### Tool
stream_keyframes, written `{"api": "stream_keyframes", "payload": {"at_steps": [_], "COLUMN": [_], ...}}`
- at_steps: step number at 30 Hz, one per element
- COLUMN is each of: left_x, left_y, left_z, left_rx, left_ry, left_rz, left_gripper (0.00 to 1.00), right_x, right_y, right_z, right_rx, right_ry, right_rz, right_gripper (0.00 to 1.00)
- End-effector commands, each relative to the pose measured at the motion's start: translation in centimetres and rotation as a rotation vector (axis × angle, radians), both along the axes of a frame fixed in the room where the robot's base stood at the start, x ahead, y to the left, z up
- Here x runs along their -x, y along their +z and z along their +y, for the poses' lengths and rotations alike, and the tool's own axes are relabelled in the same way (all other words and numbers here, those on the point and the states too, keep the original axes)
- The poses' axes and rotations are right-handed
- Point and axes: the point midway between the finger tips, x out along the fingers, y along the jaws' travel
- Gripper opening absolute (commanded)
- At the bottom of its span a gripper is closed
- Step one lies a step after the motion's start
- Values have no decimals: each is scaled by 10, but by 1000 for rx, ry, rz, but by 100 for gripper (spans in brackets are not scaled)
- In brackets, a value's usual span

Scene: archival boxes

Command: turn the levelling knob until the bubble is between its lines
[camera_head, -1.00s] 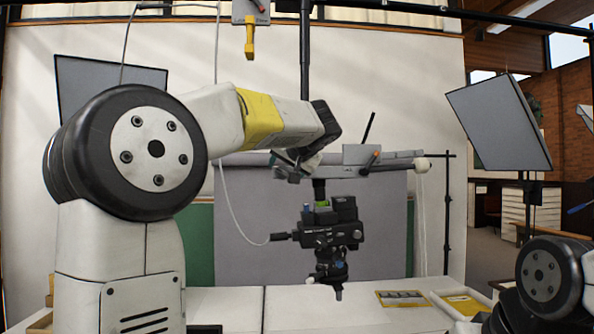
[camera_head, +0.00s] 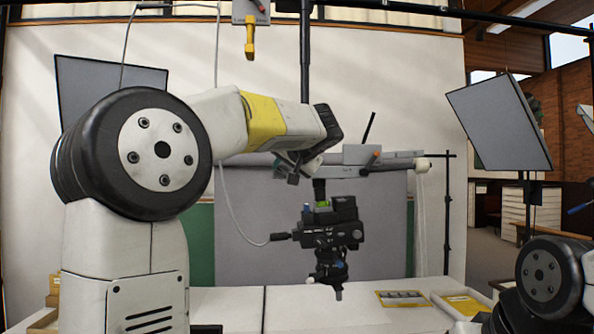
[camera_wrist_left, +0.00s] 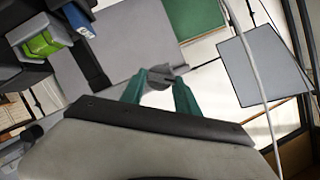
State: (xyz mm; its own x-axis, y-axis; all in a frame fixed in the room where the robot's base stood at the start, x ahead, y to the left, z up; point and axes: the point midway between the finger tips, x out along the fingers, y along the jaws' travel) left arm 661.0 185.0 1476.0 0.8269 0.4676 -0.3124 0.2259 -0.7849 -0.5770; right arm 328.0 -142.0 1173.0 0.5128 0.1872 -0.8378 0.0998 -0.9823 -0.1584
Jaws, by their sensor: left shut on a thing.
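My left gripper (camera_head: 284,167) is up at the camera rig's crossbar, mostly hidden in the head view by its own arm. In the left wrist view its green fingertips (camera_wrist_left: 160,82) are shut on a small grey knob (camera_wrist_left: 160,97). The green bubble level (camera_head: 322,204) sits on the black camera head below the crossbar. It also shows at the upper left of the left wrist view (camera_wrist_left: 38,45). The bubble and its lines are too small to make out. My right gripper is out of view; only part of my right arm shows at the lower right.
The black camera (camera_head: 332,235) hangs from the crossbar (camera_head: 385,161) over the white table (camera_head: 300,305). A white cable loops left of it. A yellow-lined tray (camera_head: 463,303) lies at the right. Panel lights (camera_head: 500,122) stand at both sides.

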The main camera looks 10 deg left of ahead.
Motion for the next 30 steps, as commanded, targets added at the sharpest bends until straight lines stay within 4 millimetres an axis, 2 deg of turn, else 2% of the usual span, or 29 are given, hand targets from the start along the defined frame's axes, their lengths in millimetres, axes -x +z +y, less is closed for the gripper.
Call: {"api": "stream_keyframes", "payload": {"at_steps": [18,30], "left_x": [-1,-1], "left_y": [-4,-5], "left_z": [-4,-5], "left_rx": [-406,-518], "left_ry": [-1,-2], "left_rz": [118,149], "left_gripper": [0,0], "right_x": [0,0], "right_y": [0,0], "right_z": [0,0], "right_rx": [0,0], "right_ry": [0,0], "right_rz": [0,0], "right_gripper": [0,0]}}
